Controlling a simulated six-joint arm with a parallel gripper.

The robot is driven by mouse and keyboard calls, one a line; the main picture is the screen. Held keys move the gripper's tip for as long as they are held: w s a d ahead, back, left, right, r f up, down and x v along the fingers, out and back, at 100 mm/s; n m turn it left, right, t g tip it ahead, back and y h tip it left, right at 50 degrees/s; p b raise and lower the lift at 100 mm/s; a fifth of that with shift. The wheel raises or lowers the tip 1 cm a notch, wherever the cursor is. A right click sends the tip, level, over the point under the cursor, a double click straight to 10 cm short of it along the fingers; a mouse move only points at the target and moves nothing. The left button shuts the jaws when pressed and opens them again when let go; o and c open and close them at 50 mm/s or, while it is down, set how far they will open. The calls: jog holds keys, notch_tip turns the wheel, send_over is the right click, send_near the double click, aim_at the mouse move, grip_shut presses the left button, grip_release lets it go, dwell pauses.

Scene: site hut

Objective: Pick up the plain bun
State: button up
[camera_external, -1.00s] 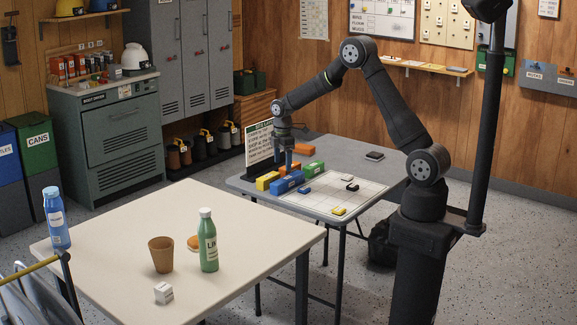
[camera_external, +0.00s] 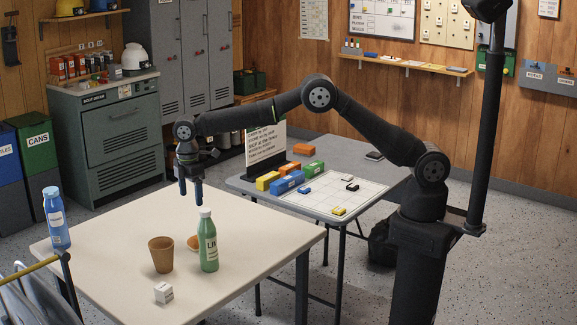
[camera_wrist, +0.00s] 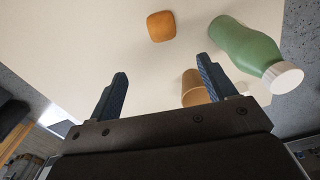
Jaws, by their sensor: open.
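The plain bun (camera_external: 193,243) is a small round orange-brown thing on the cream table (camera_external: 120,235). In the external view it sits between the brown cup and the green bottle, partly hidden by the bottle. In the wrist view the bun (camera_wrist: 161,26) shows whole at the top middle, beyond the fingertips. My gripper (camera_external: 191,200) hangs above the far part of the table, fingers down, behind the bun in the external view. In the wrist view my gripper (camera_wrist: 162,80) is open, with nothing between its two blue fingers.
The green bottle (camera_external: 208,245) stands close to the bun, and the brown cup (camera_external: 160,256) stands on its other side. A small white box (camera_external: 163,293) and a blue bottle (camera_external: 56,220) are farther off.

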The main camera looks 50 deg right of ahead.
send_near(196, 237)
jog(key=f, duration=0.5)
jog(key=shift+w+f, duration=0.15)
jog(key=shift+w, duration=0.1)
jog(key=shift+s+d+f, duration=0.1)
jog(key=shift+s+f, duration=0.05)
jog(key=shift+f, duration=1.15)
jog(key=shift+s+f, duration=0.1)
jog(key=shift+f, duration=1.2)
jog(key=c, duration=1.1)
jog(key=shift+o, duration=0.2)
jog(key=shift+r, duration=0.1)
